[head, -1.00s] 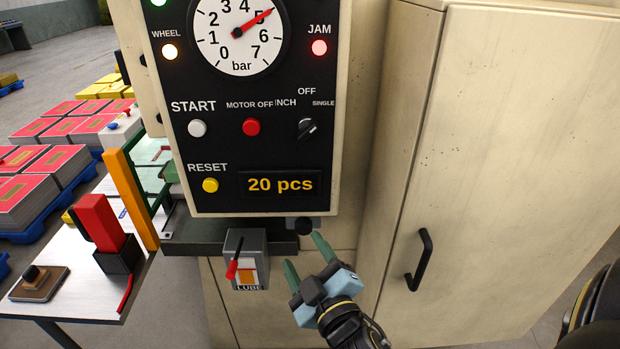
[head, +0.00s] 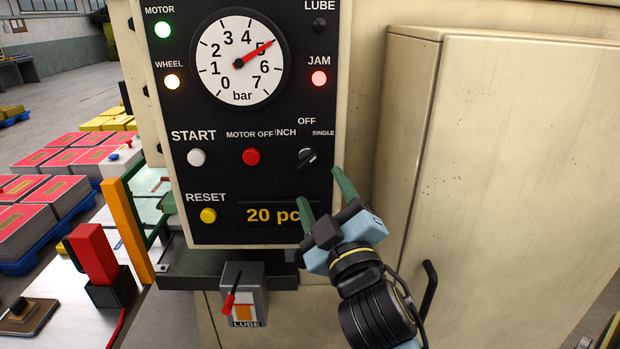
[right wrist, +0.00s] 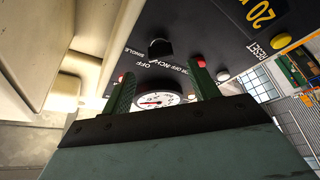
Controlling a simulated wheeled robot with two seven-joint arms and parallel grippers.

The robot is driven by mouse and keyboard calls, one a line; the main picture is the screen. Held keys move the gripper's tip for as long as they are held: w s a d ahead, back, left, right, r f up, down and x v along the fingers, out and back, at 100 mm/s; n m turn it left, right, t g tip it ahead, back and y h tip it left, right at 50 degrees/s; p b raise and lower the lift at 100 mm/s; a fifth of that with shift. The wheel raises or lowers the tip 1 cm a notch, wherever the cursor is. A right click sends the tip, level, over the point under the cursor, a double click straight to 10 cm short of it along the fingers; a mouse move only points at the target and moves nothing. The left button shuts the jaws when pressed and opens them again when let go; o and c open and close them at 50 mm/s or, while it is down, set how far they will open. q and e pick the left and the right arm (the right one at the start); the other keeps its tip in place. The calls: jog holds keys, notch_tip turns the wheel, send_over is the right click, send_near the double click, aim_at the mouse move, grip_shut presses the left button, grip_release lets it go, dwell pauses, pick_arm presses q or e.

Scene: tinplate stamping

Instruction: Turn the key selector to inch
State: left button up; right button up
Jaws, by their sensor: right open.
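The key selector (head: 307,157) is a small black knob with a pale pointer line, on the dark control panel (head: 225,225) below the OFF label, between INCH and SINGLE. Its pointer leans to the upper right, toward SINGLE. My right gripper (head: 322,190) is open and empty, its green fingers just below and right of the selector, apart from it. In the right wrist view the selector (right wrist: 160,49) shows beyond the open fingers (right wrist: 160,88), roughly between them. My left gripper is not in view.
The red motor-off button (head: 250,157) sits left of the selector, and the display (head: 265,215) below it is partly covered by my right gripper. A cream cabinet (head: 510,170) stands to the right. The LUBE box (head: 243,290) with a red lever hangs below the panel.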

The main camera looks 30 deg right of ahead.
aim_at(309, 166)
jog(key=b+x, duration=0.2)
jog(key=x, duration=0.3)
jog(key=shift+w+d+r, duration=0.1)
jog(key=shift+w+r, duration=0.1)
jog(key=shift+w, duration=0.15)
jog(key=shift+w+d+r, duration=0.1)
jog(key=shift+w+d, duration=0.05)
jog(key=shift+w, duration=0.45)
